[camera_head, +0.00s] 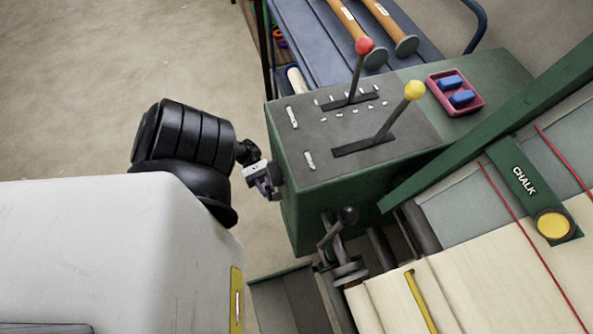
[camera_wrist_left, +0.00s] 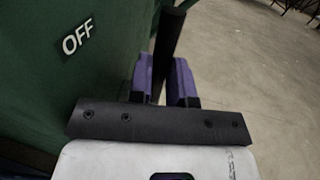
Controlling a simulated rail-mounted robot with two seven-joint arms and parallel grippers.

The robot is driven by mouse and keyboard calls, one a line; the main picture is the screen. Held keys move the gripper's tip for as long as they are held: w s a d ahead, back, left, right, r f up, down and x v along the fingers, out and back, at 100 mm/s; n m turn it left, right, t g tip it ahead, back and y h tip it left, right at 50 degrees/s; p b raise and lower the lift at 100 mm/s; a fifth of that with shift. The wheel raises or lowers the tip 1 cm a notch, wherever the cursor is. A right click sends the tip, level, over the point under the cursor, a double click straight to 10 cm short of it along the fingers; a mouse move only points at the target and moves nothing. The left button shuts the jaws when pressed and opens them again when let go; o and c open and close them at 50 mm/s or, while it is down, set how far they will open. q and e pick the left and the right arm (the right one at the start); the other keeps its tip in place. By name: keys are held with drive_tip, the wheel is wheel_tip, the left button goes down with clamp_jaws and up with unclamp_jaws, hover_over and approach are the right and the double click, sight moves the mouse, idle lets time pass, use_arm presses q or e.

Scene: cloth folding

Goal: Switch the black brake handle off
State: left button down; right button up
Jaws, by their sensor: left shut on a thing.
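The black brake handle (camera_wrist_left: 171,38) is a dark bar beside the green side of the control box in the left wrist view. It runs between the two purple fingers of my left gripper (camera_wrist_left: 167,80), which is shut on it. White letters reading OFF (camera_wrist_left: 76,37) are on the green panel to the left of the handle. In the head view my left gripper (camera_head: 264,184) is at the left side of the green control box (camera_head: 330,195), where the handle is mostly hidden. My right gripper is not in view.
The box top has a red-knobbed lever (camera_head: 364,46), a yellow-knobbed lever (camera_head: 414,90) and a pink tray (camera_head: 455,92) with blue pieces. A black-knobbed crank (camera_head: 348,215) stands at the box's front. Open floor (camera_head: 70,100) lies to the left.

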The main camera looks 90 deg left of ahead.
use_arm(q)
drive_tip(key=shift+a, duration=0.1)
idle(0.3)
drive_tip(key=c, duration=1.5)
unclamp_jaws()
drive_tip(key=o, duration=0.4)
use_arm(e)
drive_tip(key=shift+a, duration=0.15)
use_arm(q)
drive_tip(key=shift+o, duration=0.2)
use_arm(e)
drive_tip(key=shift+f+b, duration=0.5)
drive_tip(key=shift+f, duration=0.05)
use_arm(q)
drive_tip(key=v, duration=0.7)
drive_tip(key=shift+a, duration=0.3)
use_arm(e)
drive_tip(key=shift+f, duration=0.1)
use_arm(q)
drive_tip(key=shift+s, duration=0.15)
